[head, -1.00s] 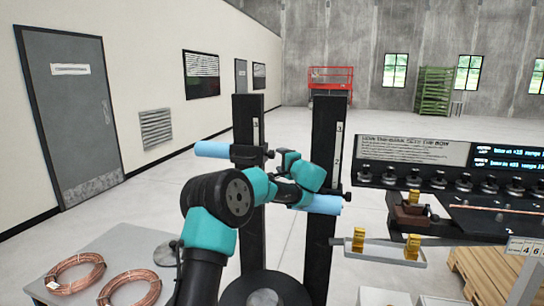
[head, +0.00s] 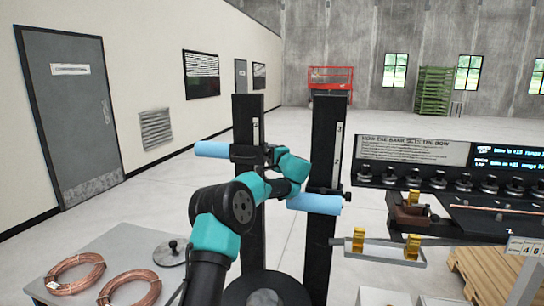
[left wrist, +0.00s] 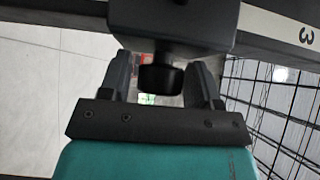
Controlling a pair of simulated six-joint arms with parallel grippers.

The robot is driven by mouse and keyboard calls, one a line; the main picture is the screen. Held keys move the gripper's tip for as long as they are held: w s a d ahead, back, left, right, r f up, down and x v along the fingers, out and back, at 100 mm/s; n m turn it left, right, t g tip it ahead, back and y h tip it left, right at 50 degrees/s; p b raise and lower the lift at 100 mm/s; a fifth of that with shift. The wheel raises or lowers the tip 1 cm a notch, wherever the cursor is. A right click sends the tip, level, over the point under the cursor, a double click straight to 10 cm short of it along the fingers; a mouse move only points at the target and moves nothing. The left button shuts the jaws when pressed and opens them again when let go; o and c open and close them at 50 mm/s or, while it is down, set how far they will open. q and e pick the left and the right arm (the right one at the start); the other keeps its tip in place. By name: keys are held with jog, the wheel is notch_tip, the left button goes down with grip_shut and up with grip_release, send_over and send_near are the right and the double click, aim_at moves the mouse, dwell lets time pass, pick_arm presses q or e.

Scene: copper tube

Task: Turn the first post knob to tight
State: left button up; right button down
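Two black posts stand upright in the head view: a left post (head: 249,190) and a right post (head: 321,235). A dark clamp block (head: 243,153) with a light blue cylinder (head: 212,149) sits on the left post. Its black knob (left wrist: 160,78) shows in the left wrist view, below the block (left wrist: 172,25). My left gripper (head: 271,154) is at the right side of that block. In the left wrist view its two dark fingers (left wrist: 162,82) are apart, one on each side of the knob, with visible gaps. My right gripper is not in view.
The right post carries another light blue cylinder (head: 315,204) close to my left wrist. A grey table (head: 120,240) with copper coils (head: 75,272) is at lower left. A bench with a row of dark knobs (head: 438,180) and a rail with yellow pieces (head: 358,240) is at right.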

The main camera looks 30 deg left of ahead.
pick_arm(q)
jog(key=c, duration=0.7)
jog(key=shift+m, duration=0.3)
jog(key=shift+m+g+h, duration=0.8)
jog(key=shift+m+h, duration=0.1)
jog(key=shift+m+g+h, duration=0.8)
jog(key=shift+m+g, duration=0.1)
jog(key=o, duration=0.9)
jog(key=shift+r, duration=0.1)
